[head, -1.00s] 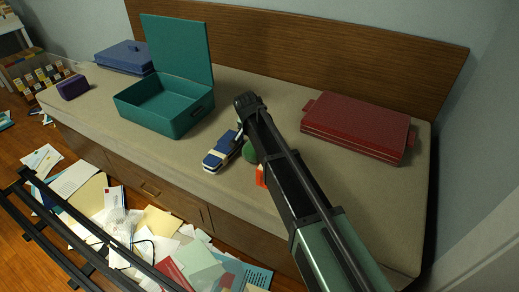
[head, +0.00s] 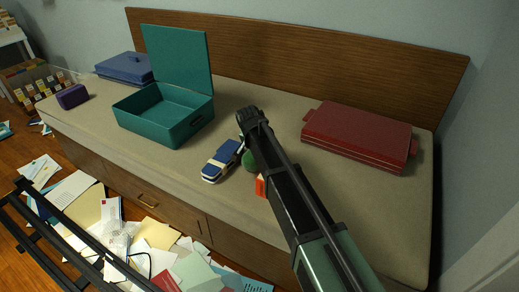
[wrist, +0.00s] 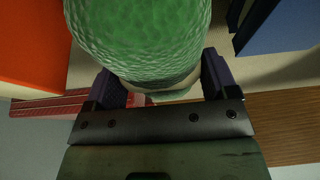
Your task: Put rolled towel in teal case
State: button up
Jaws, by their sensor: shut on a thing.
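The rolled towel looks to be the green, rough-textured roll (wrist: 140,35) with a pale band, large in the wrist view. My gripper (wrist: 160,88) is shut on it, with one dark finger on each side. In the head view my arm hides most of the gripper, and a bit of the green roll (head: 249,161) shows beside the arm, low over or on the bed. I cannot tell whether it touches the bed. The teal case (head: 180,132) stands open and empty to the left, its lid upright at the back.
A blue bundle with a pale band (head: 222,160) lies just left of the roll. An orange item (head: 260,186) is close in front, partly behind my arm. A red case (head: 358,137) is at right, a blue case (head: 125,68) and purple box (head: 72,96) at far left.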

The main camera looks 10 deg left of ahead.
notch_tip(320, 180, up, 20)
jog(key=p, duration=1.9)
jog(key=shift+d, duration=0.1)
